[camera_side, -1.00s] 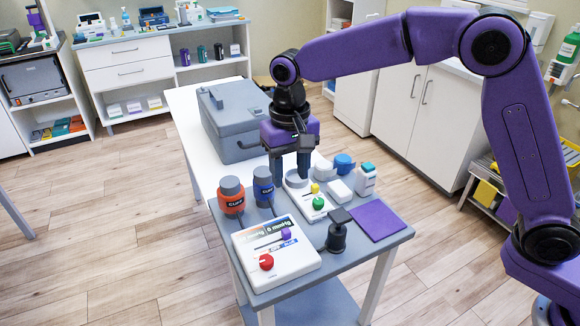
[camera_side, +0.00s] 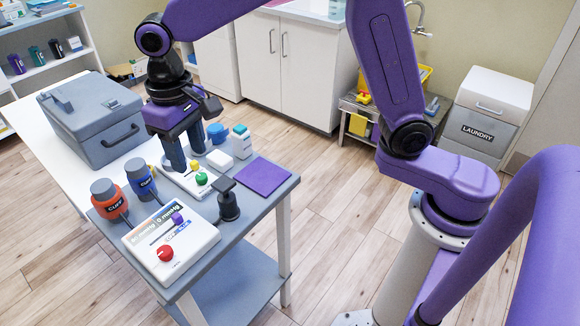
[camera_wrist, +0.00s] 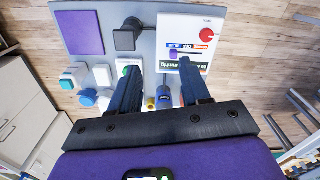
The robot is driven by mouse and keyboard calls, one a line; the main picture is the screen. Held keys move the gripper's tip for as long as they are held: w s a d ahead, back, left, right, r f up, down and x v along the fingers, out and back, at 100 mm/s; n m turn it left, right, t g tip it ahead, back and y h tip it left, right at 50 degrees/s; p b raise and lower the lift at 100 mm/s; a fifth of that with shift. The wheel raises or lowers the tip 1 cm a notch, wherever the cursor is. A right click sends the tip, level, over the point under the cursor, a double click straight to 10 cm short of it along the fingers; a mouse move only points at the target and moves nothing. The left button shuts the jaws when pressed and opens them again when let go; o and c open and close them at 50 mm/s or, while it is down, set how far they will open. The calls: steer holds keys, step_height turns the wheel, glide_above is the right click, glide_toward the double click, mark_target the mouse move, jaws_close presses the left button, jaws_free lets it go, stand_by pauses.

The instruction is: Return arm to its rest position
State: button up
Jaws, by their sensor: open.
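My gripper (camera_side: 184,152) hangs fingers down over the table, next to a small white unit (camera_side: 186,181) with yellow and green knobs. In the wrist view my gripper (camera_wrist: 158,78) shows two dark fingers spread apart with nothing between them. Exact height above the tabletop is hard to tell. My arm is bent, reaching over the table from the right.
A laundry bin (camera_side: 490,115) stands right.

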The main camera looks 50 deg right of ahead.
steer(key=s+d+f+n, duration=0.1)
steer(key=s+d+n, duration=0.4)
steer(key=s+d, duration=0.5)
steer(key=s+d+f+n, duration=0.1)
steer(key=s+d+n, duration=0.4)
steer(key=s+d, duration=0.6)
steer(key=s, duration=0.4)
steer(key=shift+s+f, duration=0.2)
steer(key=shift+f, duration=0.1)
